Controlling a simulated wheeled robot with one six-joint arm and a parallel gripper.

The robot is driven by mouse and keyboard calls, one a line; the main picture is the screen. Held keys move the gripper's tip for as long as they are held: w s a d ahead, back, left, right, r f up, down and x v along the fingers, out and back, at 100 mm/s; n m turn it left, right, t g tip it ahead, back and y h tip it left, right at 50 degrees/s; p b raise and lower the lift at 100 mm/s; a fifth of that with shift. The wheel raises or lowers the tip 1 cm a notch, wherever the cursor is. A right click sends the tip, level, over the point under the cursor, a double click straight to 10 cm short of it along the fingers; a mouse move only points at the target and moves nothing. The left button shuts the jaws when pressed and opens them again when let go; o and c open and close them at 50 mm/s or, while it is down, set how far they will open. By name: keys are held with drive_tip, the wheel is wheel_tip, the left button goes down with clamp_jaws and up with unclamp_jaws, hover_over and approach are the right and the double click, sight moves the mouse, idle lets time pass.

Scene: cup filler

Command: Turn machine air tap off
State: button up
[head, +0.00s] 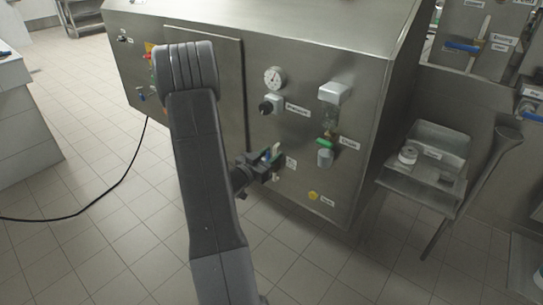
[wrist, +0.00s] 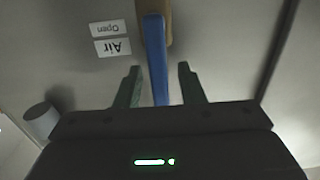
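The air tap has a blue lever handle (wrist: 155,60) on a brass-coloured body (wrist: 153,8) in the wrist view. The handle runs up and down the picture, beside the labels Air (wrist: 113,48) and Open (wrist: 105,28). My gripper (wrist: 157,72) is open. Its two green-grey fingers stand either side of the handle's lower end, with a gap on both sides. In the head view my gripper (head: 272,157) is at the machine's front panel, and it and the arm hide much of the tap.
A steel shelf (head: 420,190) stands to the right. A black cable (head: 110,190) crosses the tiled floor on the left.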

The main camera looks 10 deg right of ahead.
drive_tip(key=shift+w+d, duration=0.25)
drive_tip(key=shift+d, duration=0.1)
clamp_jaws()
